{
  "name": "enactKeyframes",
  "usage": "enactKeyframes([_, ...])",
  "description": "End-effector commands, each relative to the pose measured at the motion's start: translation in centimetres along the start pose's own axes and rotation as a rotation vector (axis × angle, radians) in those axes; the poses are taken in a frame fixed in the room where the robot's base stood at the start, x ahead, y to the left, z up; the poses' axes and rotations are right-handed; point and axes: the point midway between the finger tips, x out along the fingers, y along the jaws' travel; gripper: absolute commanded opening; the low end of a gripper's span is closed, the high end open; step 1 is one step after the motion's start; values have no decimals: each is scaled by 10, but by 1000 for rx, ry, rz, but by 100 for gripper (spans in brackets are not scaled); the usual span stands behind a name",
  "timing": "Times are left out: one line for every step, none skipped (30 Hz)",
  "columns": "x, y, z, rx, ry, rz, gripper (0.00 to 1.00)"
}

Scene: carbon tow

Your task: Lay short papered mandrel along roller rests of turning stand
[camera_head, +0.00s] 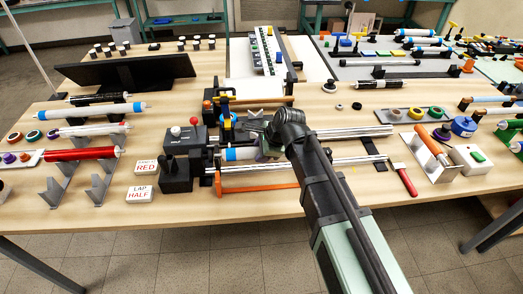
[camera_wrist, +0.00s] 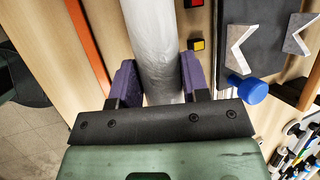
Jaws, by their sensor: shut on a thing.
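My gripper (camera_wrist: 151,82) has its purple-padded fingers on both sides of a pale, papered mandrel (camera_wrist: 154,40) in the wrist view. The mandrel runs away from the jaws to the top edge of that view. In the head view my gripper (camera_head: 263,150) is over the middle of the bench, partly hidden by my arm. A blue-banded end (camera_head: 234,154) shows just left of it. Dark stand parts with a black box (camera_head: 176,172) lie beside and below it. I cannot make out the roller rests or whether the mandrel touches them.
Metal V-shaped blocks (camera_wrist: 239,48) sit on a dark plate near a blue knob (camera_wrist: 254,90). An orange bar (camera_head: 250,190) lies along the front. Cards (camera_head: 146,167) and racked mandrels (camera_head: 82,154) are at left. A red-handled brush (camera_head: 404,178) lies at right.

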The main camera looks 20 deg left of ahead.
Motion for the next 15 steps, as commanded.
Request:
enactKeyframes([2, 1, -1, 0, 0, 0, 11])
enactKeyframes([2, 1, -1, 0, 0, 0, 11])
enactKeyframes([1, 0, 0, 0, 0, 0, 48])
enactKeyframes([1, 0, 0, 0, 0, 0, 53])
enactKeyframes([1, 0, 0, 0, 0, 0, 58])
enactKeyframes([1, 0, 0, 0, 0, 0, 64])
enactKeyframes([1, 0, 0, 0, 0, 0, 68])
enactKeyframes([1, 0, 0, 0, 0, 0, 72])
enactKeyframes([1, 0, 0, 0, 0, 0, 72])
enactKeyframes([1, 0, 0, 0, 0, 0, 72])
enactKeyframes([1, 0, 0, 0, 0, 0, 72])
enactKeyframes([1, 0, 0, 0, 0, 0, 72])
enactKeyframes([1, 0, 0, 0, 0, 0, 72])
enactKeyframes([1, 0, 0, 0, 0, 0, 72])
enactKeyframes([1, 0, 0, 0, 0, 0, 72])
